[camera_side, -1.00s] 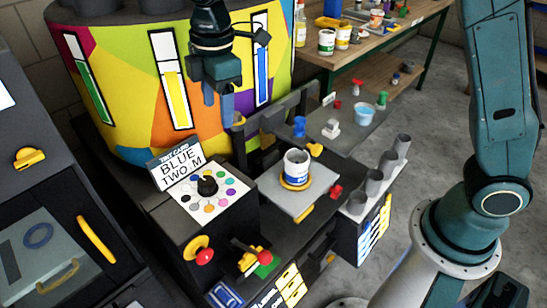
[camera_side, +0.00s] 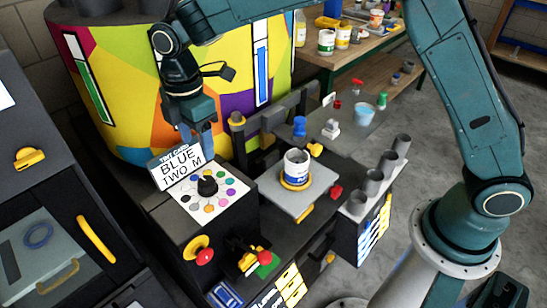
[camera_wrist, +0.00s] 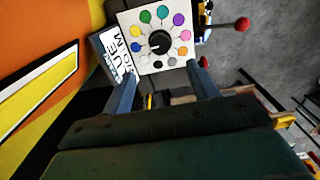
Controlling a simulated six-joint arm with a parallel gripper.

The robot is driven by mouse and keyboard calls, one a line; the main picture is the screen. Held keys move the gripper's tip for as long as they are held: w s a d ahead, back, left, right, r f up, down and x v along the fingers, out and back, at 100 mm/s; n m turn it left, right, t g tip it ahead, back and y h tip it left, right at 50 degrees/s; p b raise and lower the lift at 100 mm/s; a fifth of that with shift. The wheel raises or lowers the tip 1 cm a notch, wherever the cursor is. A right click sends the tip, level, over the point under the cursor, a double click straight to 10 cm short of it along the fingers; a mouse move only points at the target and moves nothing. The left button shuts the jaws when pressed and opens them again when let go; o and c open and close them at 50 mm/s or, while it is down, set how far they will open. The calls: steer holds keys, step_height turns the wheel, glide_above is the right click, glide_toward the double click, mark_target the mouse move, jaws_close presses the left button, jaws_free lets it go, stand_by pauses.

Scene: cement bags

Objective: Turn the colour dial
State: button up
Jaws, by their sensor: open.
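The colour dial is a black knob (camera_side: 207,186) on a white plate ringed with coloured dots (camera_side: 225,180). In the wrist view the knob (camera_wrist: 158,42) sits upper middle, ahead of my fingertips, with its pointer toward the lower left. A card (camera_side: 179,165) behind the plate reads "BLUE TWO_M"; it also shows in the wrist view (camera_wrist: 117,52). My gripper (camera_side: 197,138) is open and empty, above and behind the dial near the card, not touching the knob. In the wrist view my two fingers (camera_wrist: 160,85) are spread apart.
A white can (camera_side: 296,165) stands on a grey plate right of the dial. A red-knobbed lever (camera_side: 202,254) sits in front. Grey cups (camera_side: 374,180) stand in a row at right. The multicoloured drum (camera_side: 130,90) is close behind my gripper.

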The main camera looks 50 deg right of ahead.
mark_target(206, 181)
step_height(206, 181, down, 12)
steer(key=shift+r, duration=0.2)
stand_by(0.4)
steer(key=shift+c, duration=0.5)
steer(key=c, duration=0.9)
steer(key=shift+m, duration=3.5)
steer(key=o, duration=1)
